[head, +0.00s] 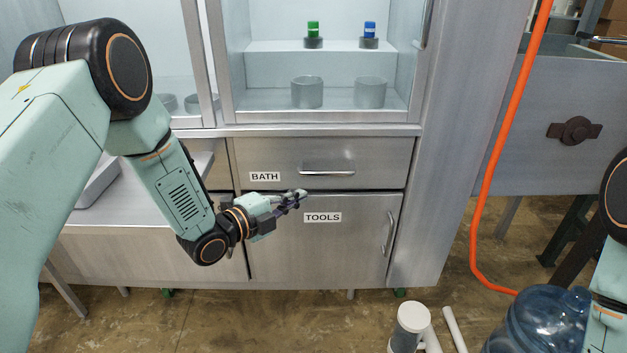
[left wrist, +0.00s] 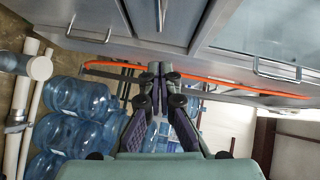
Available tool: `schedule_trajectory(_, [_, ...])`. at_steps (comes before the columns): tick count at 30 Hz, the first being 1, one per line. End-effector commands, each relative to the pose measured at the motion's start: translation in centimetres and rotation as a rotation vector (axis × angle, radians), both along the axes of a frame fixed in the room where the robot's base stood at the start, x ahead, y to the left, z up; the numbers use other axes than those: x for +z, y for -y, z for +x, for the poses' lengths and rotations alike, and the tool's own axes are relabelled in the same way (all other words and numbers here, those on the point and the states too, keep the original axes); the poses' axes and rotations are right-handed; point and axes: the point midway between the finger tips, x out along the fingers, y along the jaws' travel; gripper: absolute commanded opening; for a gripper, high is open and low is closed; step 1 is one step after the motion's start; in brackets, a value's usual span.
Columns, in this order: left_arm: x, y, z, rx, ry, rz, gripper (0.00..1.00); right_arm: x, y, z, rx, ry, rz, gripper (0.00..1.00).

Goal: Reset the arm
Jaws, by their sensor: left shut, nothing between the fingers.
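My left gripper (head: 292,197) is shut and empty. In the head view it hangs in front of the cabinet, near the top left of the TOOLS door (head: 330,250) and just below the BATH drawer (head: 350,160). In the left wrist view the fingertips (left wrist: 157,70) of this gripper meet, with nothing between them. My right arm (head: 610,270) shows only in part at the right edge of the head view; its gripper is out of view.
Blue water jugs (left wrist: 75,95) stand below, one (head: 545,320) at the lower right of the head view. An orange hose (head: 497,140) hangs right of the cabinet. White pipes (left wrist: 22,100) and a white cylinder (head: 410,325) are near the floor.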

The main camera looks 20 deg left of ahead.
Motion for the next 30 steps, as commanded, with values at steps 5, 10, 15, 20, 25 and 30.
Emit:
schedule_trajectory(5, [-1.2,-0.7,-0.4,0.065,-0.141,-0.149,0.00,0.0,0.0,0.0,0.000,0.000,0.000,0.50])
schedule_trajectory(10, [-6.2,-1.8,-3.8,0.294,-0.496,-0.440,0.00,0.0,0.0,0.0,0.000,0.000,0.000,0.50])
schedule_trajectory(15, [-12.9,-2.2,-11.5,0.632,-0.880,-0.709,0.00,0.0,0.0,0.0,0.000,0.000,0.000,0.50])
schedule_trajectory(20, [-17.6,-2.5,-21.0,0.992,-1.153,-0.865,0.00,0.0,0.0,0.0,0.000,0.000,0.000,0.50])
schedule_trajectory(25, [-19.9,-2.9,-31.6,1.358,-1.335,-0.907,0.00,0.1,0.0,0.0,0.000,0.000,0.000,0.50])
schedule_trajectory(30, [-20.1,-3.2,-39.3,1.558,-1.421,-0.822,0.00,0.1,0.0,0.0,0.000,0.000,0.000,0.50])
